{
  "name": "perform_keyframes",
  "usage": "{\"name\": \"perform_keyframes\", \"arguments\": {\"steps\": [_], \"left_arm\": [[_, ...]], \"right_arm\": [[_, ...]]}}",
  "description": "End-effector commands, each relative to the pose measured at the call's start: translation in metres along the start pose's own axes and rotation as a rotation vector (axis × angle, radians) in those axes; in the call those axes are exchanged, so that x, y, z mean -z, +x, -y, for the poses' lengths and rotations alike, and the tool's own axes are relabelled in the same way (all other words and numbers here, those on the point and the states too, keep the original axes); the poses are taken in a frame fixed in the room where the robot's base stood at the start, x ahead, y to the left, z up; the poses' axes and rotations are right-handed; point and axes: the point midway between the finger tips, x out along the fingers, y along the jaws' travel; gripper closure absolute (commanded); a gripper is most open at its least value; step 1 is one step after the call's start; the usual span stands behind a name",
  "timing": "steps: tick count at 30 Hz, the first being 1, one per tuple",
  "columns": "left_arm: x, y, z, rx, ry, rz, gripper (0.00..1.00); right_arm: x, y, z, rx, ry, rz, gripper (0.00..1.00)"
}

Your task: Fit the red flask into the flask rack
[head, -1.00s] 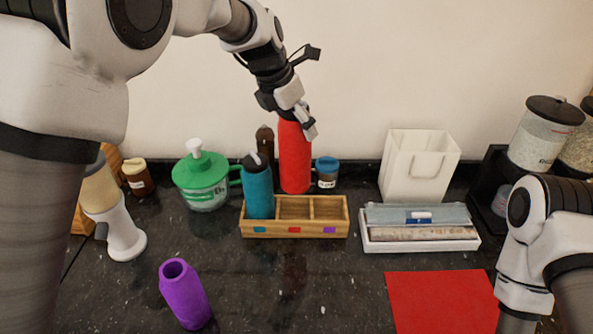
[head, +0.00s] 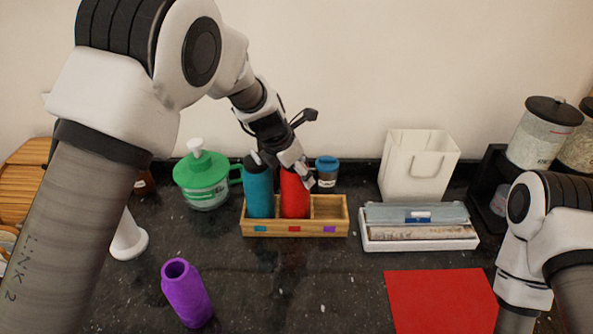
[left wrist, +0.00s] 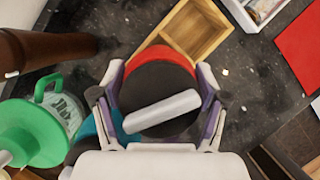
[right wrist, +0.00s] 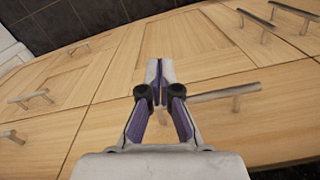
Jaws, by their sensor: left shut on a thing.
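The red flask (head: 294,197) is upright at the middle compartment of the wooden flask rack (head: 262,230), above the red mark. The rack's front wall hides its base, so I cannot tell if it rests on the bottom. My left gripper (head: 299,170) is shut on its top. In the left wrist view the fingers (left wrist: 160,105) grip either side of its dark cap (left wrist: 155,82). The teal flask (head: 258,193) stands in the left compartment; the right one is empty. My right gripper (right wrist: 160,72) is shut and empty, facing wooden cabinet fronts.
A purple flask (head: 186,294) stands on the dark counter at front left. A green pump bottle (head: 205,182) and a blue-lidded jar (head: 327,172) are behind the rack. A white tray (head: 420,244), a white bag (head: 415,170) and a red mat (head: 441,301) are to the right.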

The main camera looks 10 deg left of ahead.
Motion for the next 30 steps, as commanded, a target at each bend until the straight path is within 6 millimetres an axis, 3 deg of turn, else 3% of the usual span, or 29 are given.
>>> {"name": "perform_keyframes", "arguments": {"steps": [2,3,4,17,20,30], "left_arm": [[0.001,0.002,0.000,0.000,0.000,0.000,0.96],[0.001,0.002,0.000,0.001,0.000,0.000,0.12],[0.001,0.002,0.000,0.001,0.000,0.000,0.02],[-0.001,-0.004,0.000,-0.001,0.000,0.001,0.02],[-0.001,-0.019,-0.001,-0.001,0.000,0.004,0.02],[-0.001,-0.102,0.000,0.000,0.000,0.004,0.02]], "right_arm": [[0.000,0.000,0.000,0.000,0.000,0.000,1.00],[0.000,0.000,0.000,0.000,0.000,0.000,1.00],[0.000,0.000,0.000,0.000,0.000,0.000,1.00],[0.000,0.001,0.000,0.000,0.000,0.000,1.00],[0.000,0.003,0.000,0.000,0.000,0.000,1.00],[0.000,0.011,0.000,0.000,0.000,0.000,1.00]]}}
